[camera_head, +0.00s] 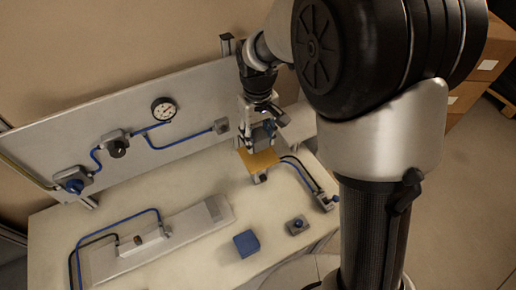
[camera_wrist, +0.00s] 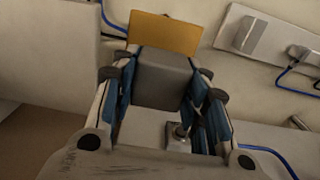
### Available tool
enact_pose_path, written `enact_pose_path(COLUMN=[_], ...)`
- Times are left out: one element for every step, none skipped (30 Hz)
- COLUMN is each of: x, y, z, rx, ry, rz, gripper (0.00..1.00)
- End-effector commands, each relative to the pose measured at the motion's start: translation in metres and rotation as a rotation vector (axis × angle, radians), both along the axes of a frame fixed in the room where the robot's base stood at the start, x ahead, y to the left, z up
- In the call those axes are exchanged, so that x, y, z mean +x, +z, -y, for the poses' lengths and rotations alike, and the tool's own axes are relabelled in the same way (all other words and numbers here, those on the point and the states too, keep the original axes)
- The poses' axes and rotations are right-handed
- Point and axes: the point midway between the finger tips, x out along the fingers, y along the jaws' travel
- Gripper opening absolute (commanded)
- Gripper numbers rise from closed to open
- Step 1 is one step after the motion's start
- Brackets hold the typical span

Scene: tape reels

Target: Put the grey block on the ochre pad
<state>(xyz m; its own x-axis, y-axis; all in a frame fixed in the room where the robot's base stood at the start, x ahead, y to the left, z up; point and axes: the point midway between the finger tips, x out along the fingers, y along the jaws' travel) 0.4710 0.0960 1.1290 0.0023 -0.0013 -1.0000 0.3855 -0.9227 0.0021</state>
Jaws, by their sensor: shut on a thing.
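My gripper (camera_head: 262,138) is over the far right part of the table, just above the ochre pad in the head view. In the wrist view my gripper (camera_wrist: 160,92) is shut on the grey block (camera_wrist: 158,68), with blue-lined fingers on both sides of it. The block (camera_head: 261,132) is small and partly hidden by the fingers in the head view. The ochre pad (camera_head: 258,161) is a flat square, partly covered by my gripper. In the wrist view the pad (camera_wrist: 163,33) shows just beyond the block. I cannot tell whether the block touches it.
A blue cube (camera_head: 246,243) and a small knobbed fitting (camera_head: 297,225) stand near the table's front. A long grey plate (camera_head: 195,222) with a valve lies left. An upright panel (camera_head: 180,100) with a gauge (camera_head: 163,109) stands behind. Blue and black hoses run right of the pad.

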Motion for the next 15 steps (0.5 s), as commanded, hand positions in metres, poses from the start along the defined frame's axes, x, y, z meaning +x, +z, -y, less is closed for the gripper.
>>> enact_pose_path(x=[0.000,0.000,0.000,0.000,0.000,-0.001,-0.001,-0.001,-0.001,-0.001,-0.001,0.000,0.000,0.000,0.000], y=[-0.003,-0.004,-0.007,-0.009,-0.013,-0.019,-0.024,-0.029,-0.036,-0.040,-0.043,-0.046,-0.047,-0.047,-0.046], z=[0.000,0.000,0.000,0.000,0.000,0.000,0.000,0.000,0.000,0.000,0.000,0.000,0.000,0.000,0.000], rx=[0.000,0.000,0.000,0.000,0.000,-0.001,-0.001,-0.001,0.000,0.000,-0.001,0.000,0.000,0.000,0.000], ry=[0.000,0.000,0.000,0.000,0.000,0.000,0.000,0.000,0.000,0.000,0.000,0.000,0.000,0.000,0.000], rz=[0.000,0.000,0.000,0.000,-0.001,-0.002,-0.004,-0.004,-0.003,-0.003,-0.002,-0.001,0.000,0.001,0.001], gripper=[0.14,0.14,0.14,0.14,0.14,0.14,0.14,0.14,0.14,0.14,0.14,0.14,0.14,0.14,0.14])
